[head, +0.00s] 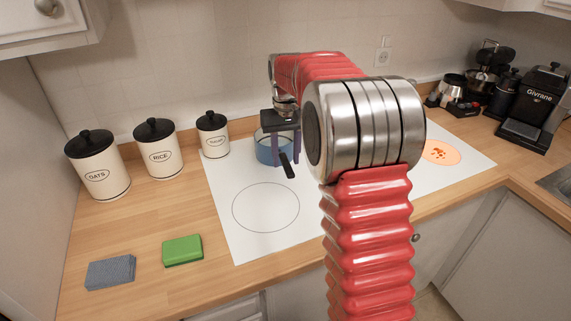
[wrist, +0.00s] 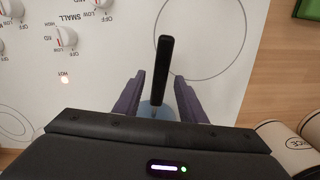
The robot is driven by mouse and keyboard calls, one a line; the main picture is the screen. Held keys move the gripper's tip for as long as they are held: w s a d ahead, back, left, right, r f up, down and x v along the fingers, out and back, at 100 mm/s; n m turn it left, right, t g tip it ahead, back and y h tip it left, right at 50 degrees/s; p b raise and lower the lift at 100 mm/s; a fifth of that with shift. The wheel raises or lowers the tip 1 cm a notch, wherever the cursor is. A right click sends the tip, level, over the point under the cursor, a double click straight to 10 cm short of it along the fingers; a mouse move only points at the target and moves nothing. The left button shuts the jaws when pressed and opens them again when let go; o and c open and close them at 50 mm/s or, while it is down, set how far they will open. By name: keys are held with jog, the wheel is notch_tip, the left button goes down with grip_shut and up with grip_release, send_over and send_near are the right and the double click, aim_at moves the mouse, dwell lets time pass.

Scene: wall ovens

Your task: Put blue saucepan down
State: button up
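The blue saucepan (head: 266,150) is at the back left of the white cooktop (head: 222,190), behind the front-left burner ring. It looks upright and appears to rest on the surface. Its black handle (head: 287,166) points toward the front. In the wrist view, the handle (wrist: 162,70) runs up between the two purple fingers of my gripper (wrist: 160,76). A gap shows on each side of the handle, so the fingers look open around it. Only a little of the blue pan (wrist: 158,110) shows there; my gripper body hides the rest. My gripper (head: 286,142) also shows in the head view, low over the pan.
The front-left burner ring (head: 266,207) is empty. A right burner (head: 440,153) glows orange. Canisters stand left, the sugar canister (head: 212,135) close to the pan. A green sponge (head: 182,250) and a grey-blue cloth-like block (head: 110,272) lie front left. A coffee machine (head: 537,105) stands far right.

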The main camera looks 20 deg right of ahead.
notch_tip(320, 180, up, 8)
jog(key=shift+r, duration=0.25)
dwell(0.7)
jog(key=s+a+r+n+t, duration=0.15)
jog(key=s+a, duration=0.25)
jog(key=s, duration=0.4)
jog(key=s+a+r+m+t, duration=0.1)
jog(key=s+a+r, duration=0.25)
jog(key=s, duration=0.45)
jog(key=s+a+f+t, duration=0.1)
jog(key=s+a+f, duration=0.1)
jog(key=s+f, duration=0.2)
jog(key=s+a+f+n+t, duration=0.1)
jog(key=s+a+f+t, duration=0.1)
jog(key=s, duration=0.9)
notch_tip(320, 180, down, 2)
jog(key=shift+a+f, duration=0.2)
jog(key=shift+a, duration=0.55)
